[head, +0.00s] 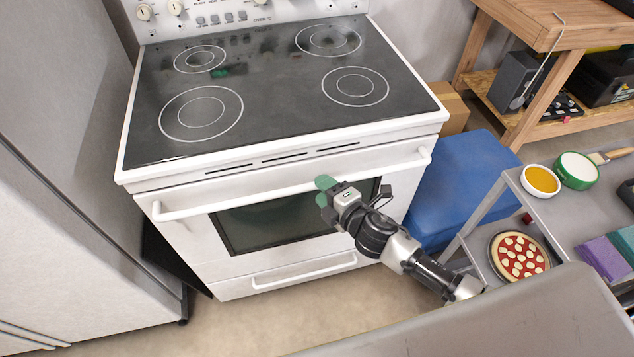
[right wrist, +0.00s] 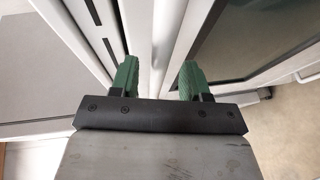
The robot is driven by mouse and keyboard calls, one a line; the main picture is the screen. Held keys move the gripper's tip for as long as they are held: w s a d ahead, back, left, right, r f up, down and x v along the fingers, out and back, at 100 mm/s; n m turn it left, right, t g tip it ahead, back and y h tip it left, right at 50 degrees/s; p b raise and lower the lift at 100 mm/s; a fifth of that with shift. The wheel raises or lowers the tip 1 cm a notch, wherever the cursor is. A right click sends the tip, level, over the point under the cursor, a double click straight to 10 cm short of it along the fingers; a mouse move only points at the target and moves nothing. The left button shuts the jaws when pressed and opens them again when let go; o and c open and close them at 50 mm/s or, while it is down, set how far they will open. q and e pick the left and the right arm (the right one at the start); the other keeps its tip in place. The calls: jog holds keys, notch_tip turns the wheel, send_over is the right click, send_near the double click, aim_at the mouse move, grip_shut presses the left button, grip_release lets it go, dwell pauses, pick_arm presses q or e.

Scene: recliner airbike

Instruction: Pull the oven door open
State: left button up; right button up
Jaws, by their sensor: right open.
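The white oven's door (head: 195,240) has a dark window and looks closed in the head view. Its white bar handle (head: 240,197) runs across the top of the door. My right gripper (head: 325,190) is at the handle, right of its middle, with green fingertips. In the right wrist view the gripper (right wrist: 159,78) is open. The handle (right wrist: 158,45) lies between its two fingers, with gaps showing beside it; contact cannot be told. The dark door window (right wrist: 235,35) shows to the right. My left gripper is not in view.
A black cooktop (head: 270,90) tops the oven. A grey cabinet-like unit (head: 60,200) stands close on the left. A blue box (head: 460,185) and a metal cart (head: 575,215) with pizza and bowls stand on the right. Some floor is clear before the oven.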

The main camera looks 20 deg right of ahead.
jog(key=shift+x, duration=1.5)
jog(key=shift+c, duration=0.3)
grip_shut()
